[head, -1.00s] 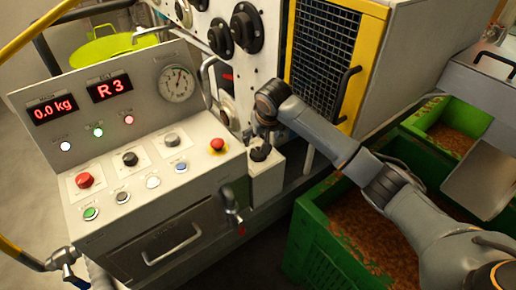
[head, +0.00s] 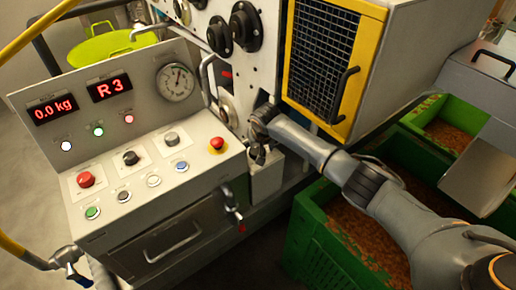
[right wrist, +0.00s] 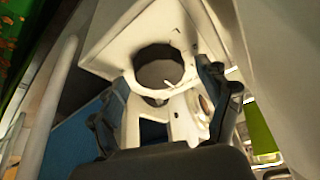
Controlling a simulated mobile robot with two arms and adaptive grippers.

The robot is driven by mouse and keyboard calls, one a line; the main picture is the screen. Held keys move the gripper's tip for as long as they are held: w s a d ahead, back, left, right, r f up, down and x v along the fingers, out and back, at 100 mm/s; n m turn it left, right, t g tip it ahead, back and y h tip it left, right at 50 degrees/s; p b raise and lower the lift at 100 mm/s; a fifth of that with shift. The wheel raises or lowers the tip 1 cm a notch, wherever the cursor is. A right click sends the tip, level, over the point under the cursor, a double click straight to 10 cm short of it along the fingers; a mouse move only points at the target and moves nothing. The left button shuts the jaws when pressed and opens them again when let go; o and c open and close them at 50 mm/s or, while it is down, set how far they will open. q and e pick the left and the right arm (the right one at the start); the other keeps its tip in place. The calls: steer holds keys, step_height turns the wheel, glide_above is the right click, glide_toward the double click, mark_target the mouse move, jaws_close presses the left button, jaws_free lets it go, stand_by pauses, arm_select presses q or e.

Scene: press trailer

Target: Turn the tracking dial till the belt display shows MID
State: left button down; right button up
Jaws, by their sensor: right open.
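The red belt display (head: 109,87) on the sloped console reads R 3. My right gripper (head: 258,154) is at the small pale box (head: 267,178) just right of the console. In the right wrist view, a dark round knob (right wrist: 159,66) with a pale mark near its lower edge sits on a white plate. It looks like the tracking dial. The two fingers of my right gripper (right wrist: 162,76) are spread apart, one to each side of the knob. I cannot tell whether they touch it. In the head view the gripper mostly hides the knob. My left gripper is out of view.
A yellow-framed mesh guard (head: 322,58) and a green crate (head: 322,240) flank my right arm.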

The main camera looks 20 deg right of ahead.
steer(key=c, duration=1.2)
steer(key=shift+o, duration=0.2)
steer(key=shift+d+n+y, duration=0.1)
steer(key=shift+n+y, duration=0.4)
steer(key=shift+n, duration=0.7)
steer(key=shift+n+y, duration=0.3)
steer(key=shift+n, duration=0.5)
steer(key=n+y+b, duration=0.1)
steer(key=n+b, duration=0.1)
steer(key=n, duration=0.1)
steer(key=shift+d+f+g, duration=0.1)
steer(key=shift+f+g, duration=0.05)
steer(key=shift+g, duration=0.15)
steer(key=shift+n+y+b, duration=0.4)
steer(key=shift+n+b, duration=0.35)
steer(key=shift+n, duration=0.35)
steer(key=shift+g, duration=0.3)
